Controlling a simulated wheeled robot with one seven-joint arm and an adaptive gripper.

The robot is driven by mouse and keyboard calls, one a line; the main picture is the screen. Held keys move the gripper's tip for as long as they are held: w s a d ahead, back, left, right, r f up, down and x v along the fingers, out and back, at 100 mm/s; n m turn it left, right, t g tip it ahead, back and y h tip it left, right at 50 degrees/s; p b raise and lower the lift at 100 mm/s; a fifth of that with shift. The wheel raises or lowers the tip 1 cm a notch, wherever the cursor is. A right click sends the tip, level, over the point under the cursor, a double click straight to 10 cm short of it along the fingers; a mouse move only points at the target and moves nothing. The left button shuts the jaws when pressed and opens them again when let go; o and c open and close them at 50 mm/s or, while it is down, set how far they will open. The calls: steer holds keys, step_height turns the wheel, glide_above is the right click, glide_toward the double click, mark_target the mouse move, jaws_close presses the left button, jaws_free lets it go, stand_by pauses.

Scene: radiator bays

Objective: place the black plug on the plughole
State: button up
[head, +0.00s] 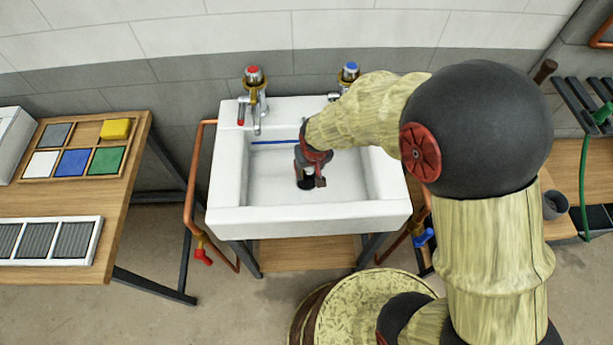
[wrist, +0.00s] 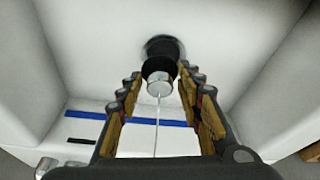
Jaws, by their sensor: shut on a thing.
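A white basin (head: 228,188) stands against the wall, and my gripper (head: 305,178) reaches down into it. In the wrist view my gripper (wrist: 161,78) is shut on the black plug (wrist: 158,67), with a finger on either side of it. The plug has a silvery knob and a thin pale cord or chain running from it towards the camera. The plughole (wrist: 164,43) shows as a dark round just behind the plug, partly hidden by it. I cannot tell whether the plug touches the plughole. In the head view the dark plug (head: 306,185) shows low under my fingers.
Red-topped (head: 254,80) and blue-topped (head: 349,72) taps stand at the basin's back. A blue stripe (wrist: 130,119) marks the inner wall. The basin walls rise around my gripper. A wooden bench (head: 60,197) with trays is on the left; a grey cup (head: 555,204) stands on the right.

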mark_target(307, 175)
steer(key=shift+w+a+f, duration=0.2)
steer(key=shift+a+f, duration=0.1)
steer(key=shift+f, duration=0.2)
steer(key=shift+s+b+x, duration=0.2)
steer(key=shift+b+x, duration=0.5)
steer(key=shift+x, duration=0.55)
steer(key=shift+f, duration=0.35)
steer(key=shift+f, duration=0.25)
steer(key=shift+s+f+b, duration=0.2)
steer(key=shift+f+b, duration=0.15)
steer(key=shift+b, duration=0.15)
steer(key=o, duration=1.3)
steer(key=shift+f, duration=0.15)
